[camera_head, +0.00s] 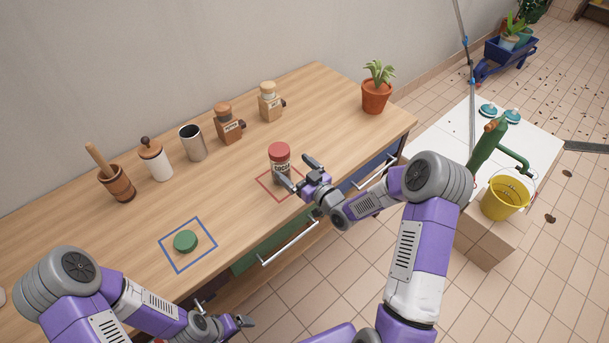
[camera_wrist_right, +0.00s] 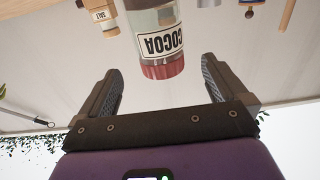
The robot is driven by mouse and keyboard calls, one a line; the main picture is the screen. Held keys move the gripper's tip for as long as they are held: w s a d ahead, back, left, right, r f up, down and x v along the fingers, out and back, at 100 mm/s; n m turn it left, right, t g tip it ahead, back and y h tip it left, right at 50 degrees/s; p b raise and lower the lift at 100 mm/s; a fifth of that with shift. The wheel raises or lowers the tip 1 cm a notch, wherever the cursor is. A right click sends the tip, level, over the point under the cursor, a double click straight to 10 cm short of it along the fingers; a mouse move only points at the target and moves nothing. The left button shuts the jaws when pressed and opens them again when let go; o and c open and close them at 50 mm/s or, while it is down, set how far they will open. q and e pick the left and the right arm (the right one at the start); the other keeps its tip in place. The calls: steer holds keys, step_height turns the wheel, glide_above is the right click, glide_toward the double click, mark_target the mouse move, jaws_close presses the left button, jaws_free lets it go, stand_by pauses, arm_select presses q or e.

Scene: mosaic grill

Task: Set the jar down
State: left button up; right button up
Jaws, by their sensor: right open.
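The cocoa jar (camera_head: 280,165), with a red lid and a label, stands upright on the wooden counter within the red square outline (camera_head: 265,188). My right gripper (camera_head: 298,172) is open at the jar's right side. In the right wrist view the jar (camera_wrist_right: 150,18) appears upside down, ahead of the open fingers (camera_wrist_right: 160,80), with clear gaps on both sides. My left gripper (camera_head: 240,322) is low at the counter's front, and its jaws are too small to read. A green round lid (camera_head: 185,240) lies inside the blue square outline (camera_head: 165,250).
A potted plant (camera_head: 376,95) is at the far right corner. Drawer handles (camera_head: 290,245) stick out in front.

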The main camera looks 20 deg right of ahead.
steer(key=v, duration=0.4)
steer(key=shift+s, duration=0.2)
stand_by(0.3)
